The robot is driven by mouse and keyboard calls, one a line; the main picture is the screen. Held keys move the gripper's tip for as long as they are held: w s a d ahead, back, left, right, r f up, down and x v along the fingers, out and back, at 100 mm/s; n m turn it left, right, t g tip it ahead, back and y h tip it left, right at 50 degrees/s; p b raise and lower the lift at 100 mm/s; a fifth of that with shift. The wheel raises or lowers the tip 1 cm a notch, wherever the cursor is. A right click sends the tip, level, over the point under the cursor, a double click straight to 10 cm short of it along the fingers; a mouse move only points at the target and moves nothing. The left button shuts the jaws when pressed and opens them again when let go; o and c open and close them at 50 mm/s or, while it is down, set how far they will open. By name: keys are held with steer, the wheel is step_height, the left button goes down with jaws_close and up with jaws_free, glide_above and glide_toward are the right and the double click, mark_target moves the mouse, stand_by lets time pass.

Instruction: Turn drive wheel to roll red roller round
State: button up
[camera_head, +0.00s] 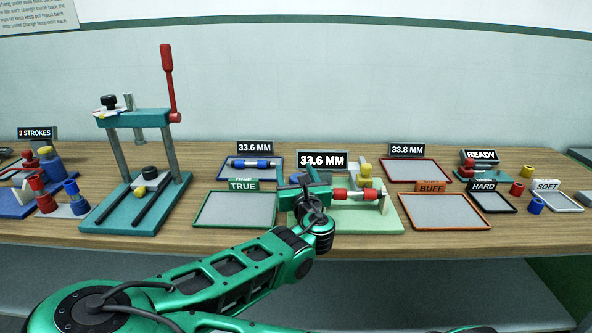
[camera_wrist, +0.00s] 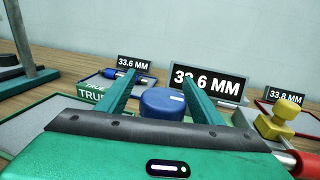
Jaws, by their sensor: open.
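The red roller (camera_head: 341,194) lies level across a pale green stand (camera_head: 375,219), right of my gripper (camera_head: 309,188) in the head view. A red piece at the lower right of the wrist view (camera_wrist: 306,163) looks like part of it. A blue wheel (camera_wrist: 163,103) with a small white mark, likely the drive wheel, shows between my two teal fingers in the wrist view. My gripper is open, one finger on each side of the wheel. I cannot tell whether either finger touches it.
A 33.6 MM display (camera_head: 322,160) stands behind the stand, near a yellow knob (camera_wrist: 285,113). The TRUE tray (camera_head: 234,224) is left, the BUFF tray (camera_head: 446,225) right. A blue roller (camera_head: 251,163) lies in a back tray. A teal press (camera_head: 135,200) stands further left.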

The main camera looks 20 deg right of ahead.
steer(key=shift+w+d, duration=0.15)
steer(key=shift+w, duration=0.05)
steer(key=c, duration=1.1)
steer(key=shift+o, duration=0.2)
steer(key=shift+d, duration=0.1)
steer(key=shift+m+h, duration=0.3)
steer(key=shift+h, duration=0.2)
steer(key=s+d+m+g+h, duration=0.1)
steer(key=s+m+g+h, duration=0.2)
steer(key=m+g, duration=0.9)
steer(key=s+d+m+g+h, duration=0.1)
steer(key=s+m+g+h, duration=0.2)
steer(key=m+g+h, duration=0.5)
steer(key=shift+d+m+g, duration=0.25)
steer(key=shift+m+g, duration=1.75)
steer(key=shift+g, duration=2.7)
steer(key=shift+s, duration=0.1)
steer(key=o, duration=1.1)
steer(key=shift+c, duration=0.2)
